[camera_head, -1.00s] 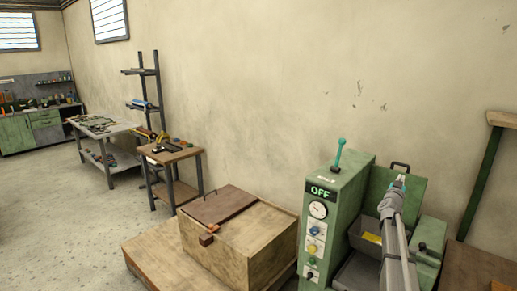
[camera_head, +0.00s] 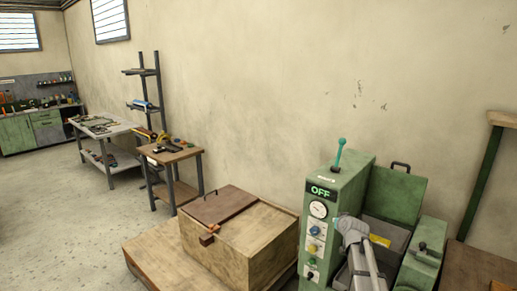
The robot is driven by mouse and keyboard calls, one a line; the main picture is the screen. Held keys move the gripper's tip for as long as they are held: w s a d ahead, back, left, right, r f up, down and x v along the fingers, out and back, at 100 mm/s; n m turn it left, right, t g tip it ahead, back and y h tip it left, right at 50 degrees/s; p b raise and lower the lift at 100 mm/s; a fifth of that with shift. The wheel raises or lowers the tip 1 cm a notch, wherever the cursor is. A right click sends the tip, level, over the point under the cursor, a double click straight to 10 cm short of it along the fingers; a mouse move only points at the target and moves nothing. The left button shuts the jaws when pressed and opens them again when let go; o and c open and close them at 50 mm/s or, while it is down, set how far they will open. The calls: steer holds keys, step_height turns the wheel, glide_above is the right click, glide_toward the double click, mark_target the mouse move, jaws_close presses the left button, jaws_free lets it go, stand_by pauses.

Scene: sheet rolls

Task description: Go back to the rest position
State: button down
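A grey part of my arm (camera_head: 360,245) rises from the bottom edge in front of the green machine (camera_head: 334,205) at the right. A rounded joint of the arm shows in front of the machine's right lower panel. I make out no gripper fingers, so I cannot see whether my gripper holds anything. The machine's display reads OFF, and a teal-knobbed lever stands upright on its top. Its green lid is raised at the back, with a grey tray inside and a yellow label. My arm hides part of the tray.
A wooden box (camera_head: 255,245) with a brown lid stands on a wooden platform (camera_head: 150,258) left of the machine. A small tool table (camera_head: 172,155), a shelf rack (camera_head: 157,90) and a grey workbench (camera_head: 105,130) stand farther left. The floor (camera_head: 50,220) at left is clear.

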steer(key=s+a+f+g, duration=0.3)
steer(key=s+a+g, duration=0.1)
steer(key=s, duration=0.6)
steer(key=s+a+f+g, duration=0.3)
steer(key=s+a+g, duration=0.1)
steer(key=s, duration=0.7)
steer(key=s+a+f+g, duration=0.4)
steer(key=s+a, duration=0.1)
steer(key=s, duration=0.6)
steer(key=shift+a, duration=0.25)
